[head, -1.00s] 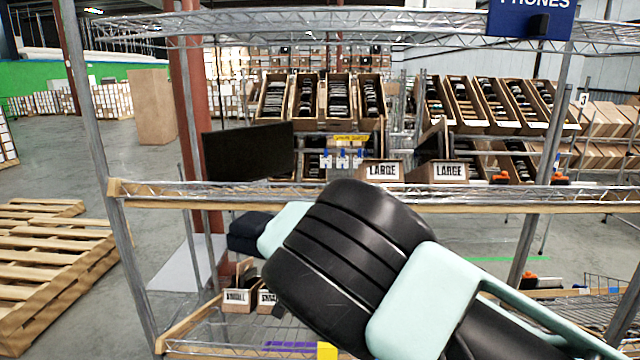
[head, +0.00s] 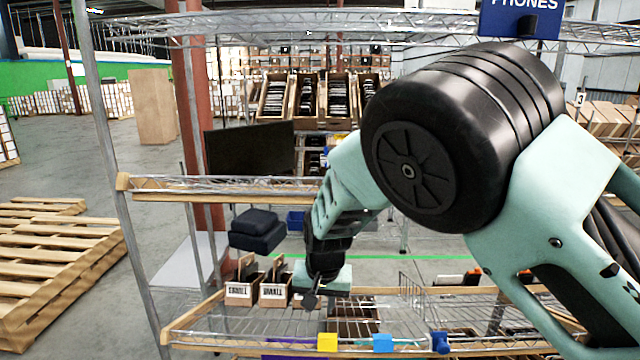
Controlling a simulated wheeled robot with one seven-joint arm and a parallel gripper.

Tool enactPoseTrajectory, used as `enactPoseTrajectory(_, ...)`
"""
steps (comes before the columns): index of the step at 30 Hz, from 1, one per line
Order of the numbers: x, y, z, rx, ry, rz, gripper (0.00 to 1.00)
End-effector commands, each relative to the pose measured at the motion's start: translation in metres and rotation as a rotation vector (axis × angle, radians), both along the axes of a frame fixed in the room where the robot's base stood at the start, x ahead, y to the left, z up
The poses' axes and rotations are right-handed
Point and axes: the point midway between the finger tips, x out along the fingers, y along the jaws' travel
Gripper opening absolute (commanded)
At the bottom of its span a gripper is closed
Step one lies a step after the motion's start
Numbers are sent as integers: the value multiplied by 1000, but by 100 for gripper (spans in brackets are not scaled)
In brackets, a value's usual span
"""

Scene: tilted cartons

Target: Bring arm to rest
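My arm, mint and black, fills the right middle of the head view, with its large black elbow joint nearest the camera. The forearm reaches down and away. My gripper (head: 312,298) is at its far end, low in the middle, over the lower wire shelf (head: 240,318) and just right of two small labelled cartons (head: 240,292). It is small and dark, so I cannot make out its fingers or whether it holds anything.
A wire rack (head: 160,184) with wood-edged shelves stands in front of me. Tilted cartons (head: 272,98) of dark items stand behind it. A dark screen (head: 248,148) and dark folded stack (head: 256,230) are left of the arm. Wooden pallets (head: 50,260) lie on the left floor.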

Motion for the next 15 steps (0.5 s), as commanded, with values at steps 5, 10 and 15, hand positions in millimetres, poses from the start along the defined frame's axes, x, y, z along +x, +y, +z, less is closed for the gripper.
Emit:
enactPoseTrajectory(5, -59, -19, 37, 64, 103, 75, 31)
enactPoseTrajectory(10, -139, -40, 80, 102, 173, 237, 31)
enactPoseTrajectory(15, -222, -72, 113, 81, 185, 436, 31)
